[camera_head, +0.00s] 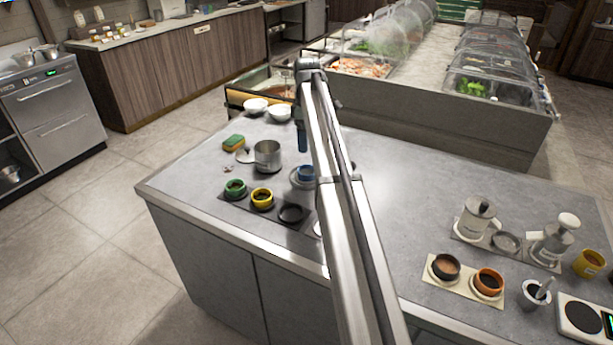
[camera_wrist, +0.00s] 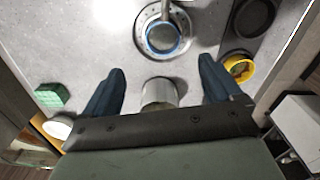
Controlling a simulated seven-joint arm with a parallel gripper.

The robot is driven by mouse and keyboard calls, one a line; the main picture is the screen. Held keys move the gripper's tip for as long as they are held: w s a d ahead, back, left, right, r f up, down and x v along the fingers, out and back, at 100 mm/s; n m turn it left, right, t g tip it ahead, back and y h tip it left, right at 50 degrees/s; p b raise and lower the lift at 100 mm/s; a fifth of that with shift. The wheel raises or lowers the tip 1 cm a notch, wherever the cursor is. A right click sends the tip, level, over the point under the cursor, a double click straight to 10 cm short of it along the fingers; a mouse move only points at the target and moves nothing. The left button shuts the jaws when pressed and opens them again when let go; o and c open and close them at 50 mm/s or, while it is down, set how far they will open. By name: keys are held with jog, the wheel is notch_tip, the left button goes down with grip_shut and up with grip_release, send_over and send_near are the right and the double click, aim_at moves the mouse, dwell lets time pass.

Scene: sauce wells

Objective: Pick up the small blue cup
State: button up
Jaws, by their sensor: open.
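The small blue cup (camera_head: 306,173) stands on a round pale saucer (camera_head: 297,184) on the grey counter, partly hidden behind my arm. In the wrist view the blue cup (camera_wrist: 163,37) shows as a blue-rimmed round, on a silvery saucer (camera_wrist: 139,36), beyond my fingertips. My gripper (camera_wrist: 161,66) is open and empty, its two dark blue fingers wide apart. In the head view my gripper (camera_head: 302,140) points down above the counter, a little behind the cup. It does not touch the cup.
A steel pot (camera_head: 267,155) stands left of the cup, and shows between my fingers (camera_wrist: 160,92). A green cup (camera_head: 235,188) and yellow cup (camera_head: 262,198) sit on a dark tray with an empty well (camera_head: 291,213).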

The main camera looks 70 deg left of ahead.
send_over(307, 166)
jog(key=d, duration=0.2)
jog(key=f, duration=0.6)
jog(key=shift+s, duration=0.25)
jog(key=shift+s+d+f, duration=0.1)
jog(key=shift+f, duration=1.3)
jog(key=shift+s+d+f, duration=0.1)
jog(key=shift+f, duration=1.25)
jog(key=shift+c, duration=0.3)
jog(key=c, duration=1.2)
jog(key=shift+o, duration=0.2)
jog(key=shift+r, duration=0.1)
jog(key=shift+r, duration=0.1)
notch_tip(307, 166, up, 10)
